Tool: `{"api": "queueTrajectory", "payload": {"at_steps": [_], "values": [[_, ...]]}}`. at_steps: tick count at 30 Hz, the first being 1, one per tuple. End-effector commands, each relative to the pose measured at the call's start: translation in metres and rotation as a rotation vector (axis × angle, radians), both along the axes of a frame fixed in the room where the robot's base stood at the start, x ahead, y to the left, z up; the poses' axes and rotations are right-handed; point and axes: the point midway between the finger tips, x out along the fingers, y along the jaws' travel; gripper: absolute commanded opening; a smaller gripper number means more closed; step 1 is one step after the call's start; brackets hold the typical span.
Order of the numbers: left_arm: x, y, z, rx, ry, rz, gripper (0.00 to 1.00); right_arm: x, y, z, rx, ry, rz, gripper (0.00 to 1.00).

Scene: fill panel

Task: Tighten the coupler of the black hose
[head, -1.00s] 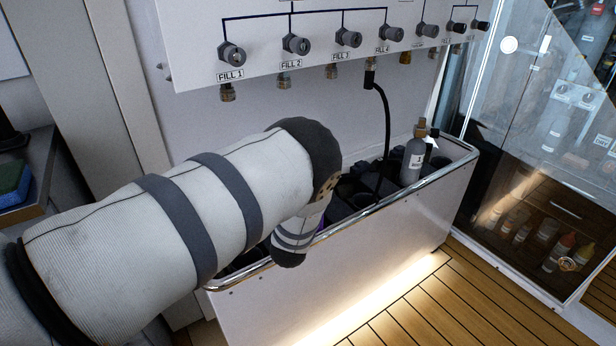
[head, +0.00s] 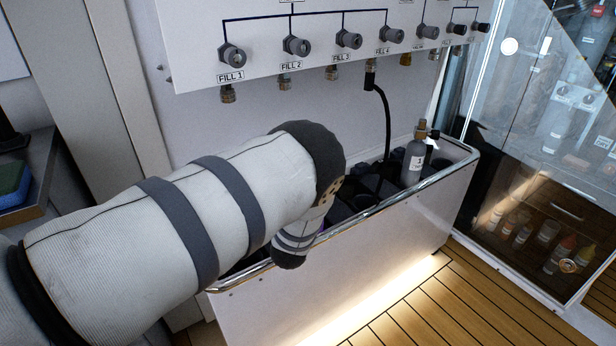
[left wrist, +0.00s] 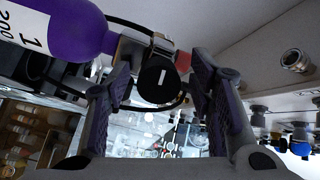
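The black hose (head: 386,115) hangs in the head view from a black coupler (head: 370,79) under the FILL 4 outlet and drops into the trough. My left arm comes in from the left over the trough and hides its gripper there. In the left wrist view my left gripper (left wrist: 160,75) is open, one finger on each side of a black round knob or coupler end (left wrist: 156,84) with a white mark. I cannot tell whether the fingers touch it. It sits at the neck of a purple bottle (left wrist: 65,28). A dark hose (left wrist: 128,24) curves behind.
The white trough (head: 370,250) has a chrome rail and holds a grey bottle (head: 412,163) at its right end. The fill panel (head: 200,40) with several knobs is above. A glass cabinet (head: 540,130) stands at the right. Wooden floor (head: 430,310) is clear in front.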

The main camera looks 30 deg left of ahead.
Motion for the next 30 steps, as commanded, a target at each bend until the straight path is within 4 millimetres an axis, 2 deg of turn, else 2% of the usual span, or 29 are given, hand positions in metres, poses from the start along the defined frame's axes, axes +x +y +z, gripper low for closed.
{"api": "queueTrajectory", "payload": {"at_steps": [5, 12, 18, 22, 30], "values": [[-0.011, -0.005, -0.002, -0.002, 0.004, 0.000, 0.49, 0.000, 0.000, 0.000, 0.000, 0.000, 0.000, 0.46], [-0.068, -0.032, -0.003, 0.000, 0.005, -0.001, 0.49, 0.000, 0.000, 0.000, 0.000, 0.000, 0.000, 0.46], [-0.101, -0.048, -0.003, -0.001, 0.002, -0.001, 0.49, 0.000, 0.000, 0.000, 0.000, 0.000, 0.000, 0.46], [-0.108, -0.051, -0.003, 0.000, 0.000, -0.001, 0.49, 0.000, 0.000, 0.000, 0.000, 0.000, 0.000, 0.46], [-0.109, -0.051, -0.003, 0.000, 0.000, 0.000, 0.49, 0.000, 0.000, 0.000, 0.000, 0.000, 0.000, 0.46]]}}
